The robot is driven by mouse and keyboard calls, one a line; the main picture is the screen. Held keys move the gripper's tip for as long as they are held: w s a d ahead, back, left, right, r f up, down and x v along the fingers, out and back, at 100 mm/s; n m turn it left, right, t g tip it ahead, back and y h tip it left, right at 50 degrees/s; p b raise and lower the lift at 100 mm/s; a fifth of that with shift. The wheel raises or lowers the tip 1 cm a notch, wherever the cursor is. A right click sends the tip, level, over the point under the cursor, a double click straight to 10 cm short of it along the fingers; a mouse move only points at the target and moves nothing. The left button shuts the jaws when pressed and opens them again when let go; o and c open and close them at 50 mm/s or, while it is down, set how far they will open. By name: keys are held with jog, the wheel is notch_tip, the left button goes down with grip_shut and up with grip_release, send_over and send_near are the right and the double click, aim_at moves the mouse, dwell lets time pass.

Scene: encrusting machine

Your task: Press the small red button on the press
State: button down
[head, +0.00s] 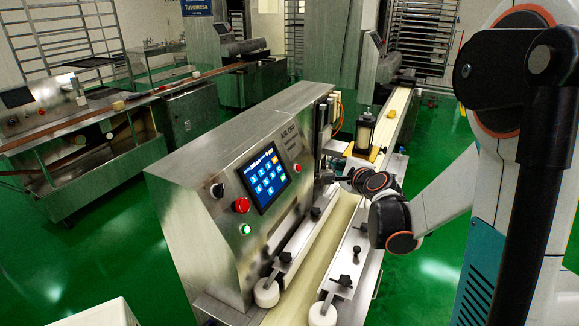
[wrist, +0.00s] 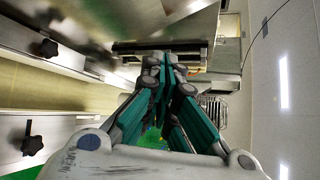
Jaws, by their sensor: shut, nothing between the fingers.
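The steel press (head: 190,185) stands in the middle of the head view, with a sloped front panel. A small red button (head: 297,168) sits to the right of its blue touch screen (head: 264,178). A larger red knob (head: 241,205) sits left of the screen. My gripper (head: 338,172) is at the right side of the press, above the conveyor belt, to the right of the small red button and apart from it. In the wrist view my gripper (wrist: 163,62) has its teal fingers together and empty. No red button shows in the wrist view.
A green lit button (head: 245,229) and a black knob (head: 217,190) share the panel. The belt (head: 335,222) with side rails and black clamp knobs runs beside the press. A clear cylinder unit (head: 366,130) stands behind my gripper. Green floor is open at left.

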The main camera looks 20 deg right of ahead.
aim_at(299, 168)
jog(key=shift+w+d+f, duration=0.1)
jog(key=shift+w+d, duration=0.05)
jog(key=shift+d, duration=0.1)
jog(key=w+a+f+b, duration=0.3)
jog(key=w+a+f, duration=0.1)
jog(key=w+a, duration=0.1)
jog(key=shift+w+a, duration=0.3)
dwell(0.4)
dwell(1.5)
jog(key=shift+w+a+f, duration=0.15)
jog(key=shift+w+a, duration=0.1)
jog(key=shift+w+a+f+b, duration=0.15)
jog(key=shift+w+a+b, duration=0.1)
jog(key=shift+b, duration=0.15)
dwell(0.7)
dwell(0.4)
jog(key=shift+s+d+r, duration=0.35)
jog(key=shift+s+d, duration=0.1)
jog(key=shift+s, duration=0.05)
